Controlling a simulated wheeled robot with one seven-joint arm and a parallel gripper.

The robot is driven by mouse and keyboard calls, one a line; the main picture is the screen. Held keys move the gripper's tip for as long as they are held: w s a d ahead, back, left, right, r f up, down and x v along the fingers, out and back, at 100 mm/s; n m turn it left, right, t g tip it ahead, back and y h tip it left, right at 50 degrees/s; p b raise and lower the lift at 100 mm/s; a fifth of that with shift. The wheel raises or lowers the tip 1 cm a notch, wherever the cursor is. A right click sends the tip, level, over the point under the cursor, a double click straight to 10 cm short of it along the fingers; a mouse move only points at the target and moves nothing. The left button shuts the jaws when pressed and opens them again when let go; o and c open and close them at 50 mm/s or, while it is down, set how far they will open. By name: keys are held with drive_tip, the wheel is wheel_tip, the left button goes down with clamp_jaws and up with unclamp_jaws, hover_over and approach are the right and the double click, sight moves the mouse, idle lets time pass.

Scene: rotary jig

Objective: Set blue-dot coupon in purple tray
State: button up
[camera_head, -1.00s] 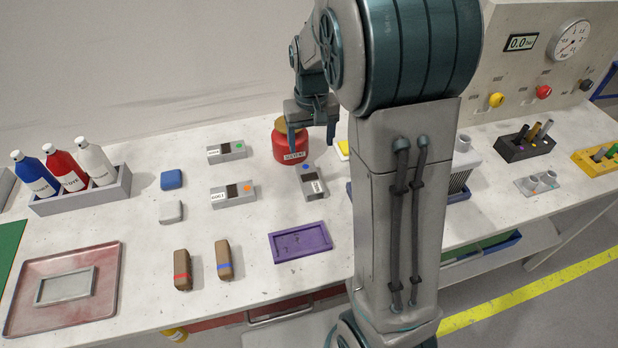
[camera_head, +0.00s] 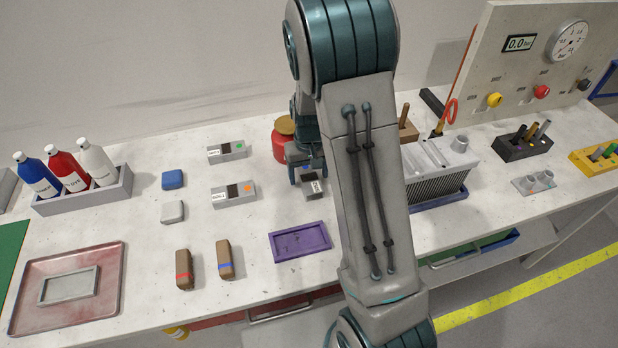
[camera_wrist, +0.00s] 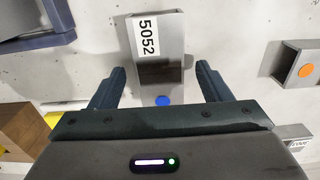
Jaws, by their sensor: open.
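The blue-dot coupon is a grey block with a dark band, a white 5052 label and a blue dot. In the wrist view the coupon (camera_wrist: 161,45) lies flat between and just beyond my open fingertips (camera_wrist: 160,82), with a finger on either side. In the head view my gripper (camera_head: 306,172) is low over the coupon (camera_head: 314,187) and hides its far end and dot. I cannot tell whether the fingers touch it. The purple tray (camera_head: 300,255) lies empty on the bench, nearer the front edge than the coupon.
A red solvent can (camera_head: 281,140) stands close behind my gripper. An orange-dot coupon (camera_head: 233,195) and a green-dot coupon (camera_head: 227,152) lie to the left. A finned grey rack (camera_head: 440,170) stands to the right. Bench between coupon and tray is clear.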

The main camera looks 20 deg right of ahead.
drive_tip(key=shift+c, duration=0.3)
drive_tip(key=c, duration=1.2)
